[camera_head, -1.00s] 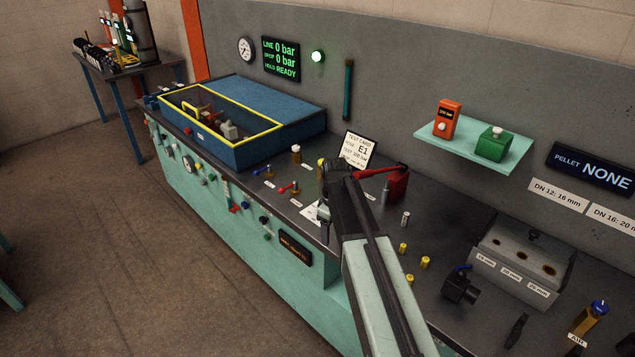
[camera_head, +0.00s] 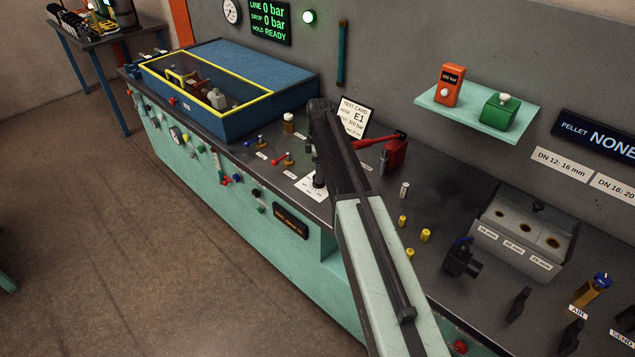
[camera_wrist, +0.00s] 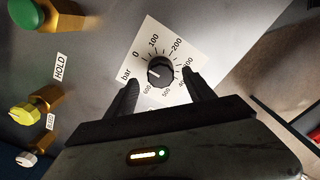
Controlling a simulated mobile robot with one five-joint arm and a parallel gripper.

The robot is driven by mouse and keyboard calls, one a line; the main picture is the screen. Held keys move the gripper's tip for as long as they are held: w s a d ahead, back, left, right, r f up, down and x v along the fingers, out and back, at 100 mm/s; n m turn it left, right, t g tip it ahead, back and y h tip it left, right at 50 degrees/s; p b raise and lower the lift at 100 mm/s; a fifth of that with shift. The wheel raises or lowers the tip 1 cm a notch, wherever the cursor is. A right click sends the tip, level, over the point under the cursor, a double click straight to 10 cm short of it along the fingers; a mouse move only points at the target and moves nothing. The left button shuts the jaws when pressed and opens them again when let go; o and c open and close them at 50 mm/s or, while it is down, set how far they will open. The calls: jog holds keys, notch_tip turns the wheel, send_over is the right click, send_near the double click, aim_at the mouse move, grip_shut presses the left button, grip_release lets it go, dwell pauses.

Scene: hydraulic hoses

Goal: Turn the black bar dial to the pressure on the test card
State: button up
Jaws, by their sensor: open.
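The black bar dial (camera_wrist: 160,70) sits on a white scale plate marked from 0 to 600 in the wrist view. A white mark on the knob faces the left side of the scale; its exact reading is unclear. My gripper (camera_wrist: 161,78) is open, with one finger on each side of the dial's near part; I cannot tell whether they touch it. In the head view the scale plate (camera_head: 309,188) shows under my arm's end. The test card (camera_head: 354,118) stands behind, reading E1 and a bar value too small to read surely.
A green button (camera_wrist: 24,14) and a yellow knob (camera_wrist: 22,114) by the HOLD label lie left of the dial in the wrist view. The red hand pump (camera_head: 394,153) stands right of my arm. The blue box (camera_head: 245,105) is at left. The bench edge is close to the dial.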

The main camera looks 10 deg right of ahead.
notch_tip(320, 180, down, 2)
jog(key=shift+f+b, duration=0.1)
jog(key=shift+b, duration=0.35)
jog(key=shift+r, duration=0.2)
jog(key=c, duration=1.2)
jog(key=shift+a, duration=0.2)
grip_shut()
jog(key=shift+s+d, duration=0.1)
